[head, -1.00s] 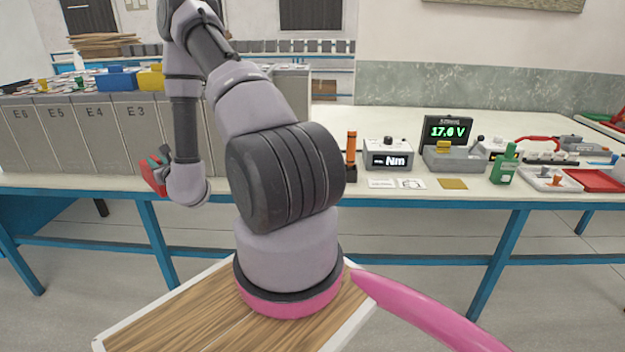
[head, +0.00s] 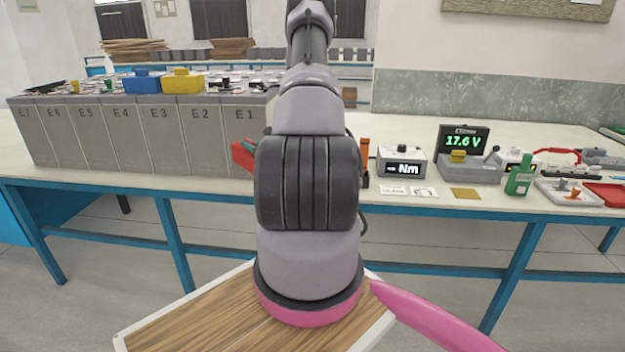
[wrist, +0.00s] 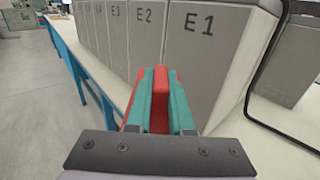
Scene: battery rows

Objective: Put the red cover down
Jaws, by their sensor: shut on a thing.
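The red cover (wrist: 160,88) is between the teal fingers of my gripper (wrist: 160,105) in the wrist view, and the fingers are shut on it. It is in the air in front of the battery marked E1 (wrist: 205,60); whether it touches the battery cannot be told. In the head view a part of the red cover (head: 242,154) shows at the left of my arm, in front of the E1 battery's lower part. My arm hides most of the gripper there.
Several grey batteries (head: 125,140) stand in a row at the bench's left. A blue block (head: 142,83) and a yellow block (head: 183,81) sit on top. A torque meter (head: 402,160), voltage display (head: 463,140), green tool (head: 519,175) and red tray (head: 608,193) stand at right.

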